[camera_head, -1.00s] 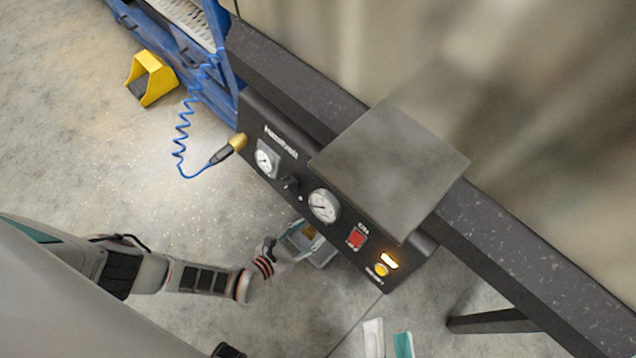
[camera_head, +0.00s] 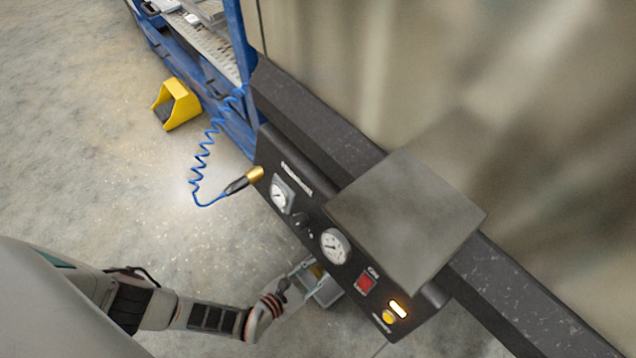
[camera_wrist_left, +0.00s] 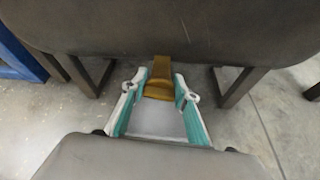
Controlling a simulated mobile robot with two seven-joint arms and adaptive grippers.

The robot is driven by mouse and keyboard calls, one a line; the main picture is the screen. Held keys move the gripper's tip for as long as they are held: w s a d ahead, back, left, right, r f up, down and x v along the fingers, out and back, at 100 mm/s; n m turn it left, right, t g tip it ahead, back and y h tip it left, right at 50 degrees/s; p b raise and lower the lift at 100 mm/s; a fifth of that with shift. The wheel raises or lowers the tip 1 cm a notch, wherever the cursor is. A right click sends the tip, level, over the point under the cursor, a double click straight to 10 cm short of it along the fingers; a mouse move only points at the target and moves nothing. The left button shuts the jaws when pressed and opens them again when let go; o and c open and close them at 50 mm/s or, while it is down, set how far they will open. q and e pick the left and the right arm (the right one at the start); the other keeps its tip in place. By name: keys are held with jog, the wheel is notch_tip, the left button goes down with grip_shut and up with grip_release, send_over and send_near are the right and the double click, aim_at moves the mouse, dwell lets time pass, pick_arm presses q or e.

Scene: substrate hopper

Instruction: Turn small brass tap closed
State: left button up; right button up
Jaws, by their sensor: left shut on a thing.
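The brass tap (camera_wrist_left: 159,88) shows in the left wrist view as a flat brass lever running under the panel edge, between the two fingers. My left gripper (camera_wrist_left: 159,92), with white and teal fingers, is shut on it. In the head view my left gripper (camera_head: 318,281) is at the lower edge of the black control panel (camera_head: 306,246), and only a sliver of brass shows there. The tap's body and its root are hidden under the panel. My right gripper is not in view.
The panel carries two gauges (camera_head: 334,246), a red switch (camera_head: 366,284) and a lit yellow lamp (camera_head: 389,317). A coiled blue hose (camera_head: 207,153) joins a brass fitting (camera_head: 256,173). A yellow pedal guard (camera_head: 177,103) stands on open floor. A grey plate (camera_head: 407,210) overhangs the panel.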

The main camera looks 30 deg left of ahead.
aim_at(318, 268)
pick_arm(q)
jog(key=shift+y, duration=0.3)
jog(key=o, duration=1.1)
jog(key=shift+r, duration=0.1)
jog(key=shift+r, duration=4.9)
